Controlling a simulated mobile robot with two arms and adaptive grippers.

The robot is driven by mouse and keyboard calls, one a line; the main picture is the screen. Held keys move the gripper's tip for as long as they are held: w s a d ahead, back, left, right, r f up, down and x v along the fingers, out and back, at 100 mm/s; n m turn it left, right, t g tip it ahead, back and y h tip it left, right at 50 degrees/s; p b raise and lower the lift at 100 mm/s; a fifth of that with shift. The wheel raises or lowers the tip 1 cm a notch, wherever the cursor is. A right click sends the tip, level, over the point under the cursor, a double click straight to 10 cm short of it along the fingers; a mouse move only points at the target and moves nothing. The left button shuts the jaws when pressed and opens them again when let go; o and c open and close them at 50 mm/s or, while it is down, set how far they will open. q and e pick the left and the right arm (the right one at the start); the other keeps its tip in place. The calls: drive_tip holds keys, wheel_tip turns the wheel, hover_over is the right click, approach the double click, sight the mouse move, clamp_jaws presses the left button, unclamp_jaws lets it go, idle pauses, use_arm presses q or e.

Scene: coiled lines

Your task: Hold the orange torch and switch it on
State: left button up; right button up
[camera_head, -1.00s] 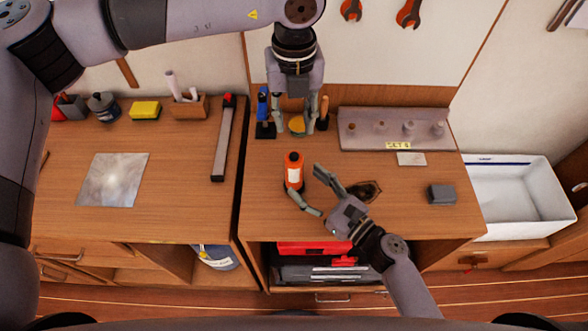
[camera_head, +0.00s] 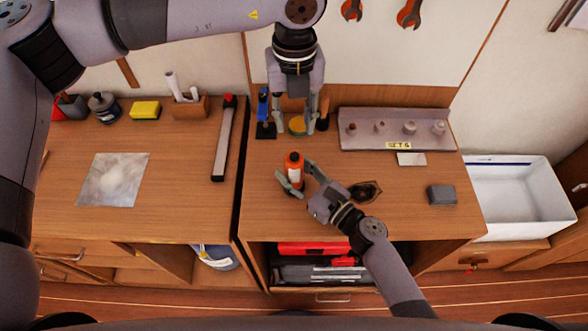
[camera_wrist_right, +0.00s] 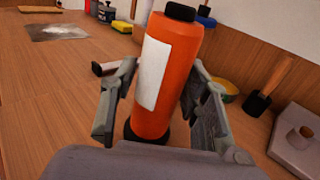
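The orange torch (camera_head: 294,171) stands upright on the right-hand bench, with a white label and a dark cap. It also fills the middle of the right wrist view (camera_wrist_right: 168,75). My right gripper (camera_head: 299,177) has its fingers on either side of the torch. In the wrist view the fingers (camera_wrist_right: 162,112) look spread, with a gap visible at the left side; contact on the right cannot be told. My left gripper (camera_head: 297,128) hangs at the back of the bench, fingers apart, above or around a round yellowish item (camera_head: 297,125). No switch shows on the torch.
A blue-handled tool (camera_head: 263,108) and a wooden-handled tool (camera_head: 323,112) stand beside the left gripper. A metal rack (camera_head: 360,140) with several knobs is at the back right. A dark oval item (camera_head: 366,190) and a grey block (camera_head: 441,195) lie on the bench.

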clamp_jaws()
use_arm(q)
clamp_jaws()
idle(0.4)
idle(1.3)
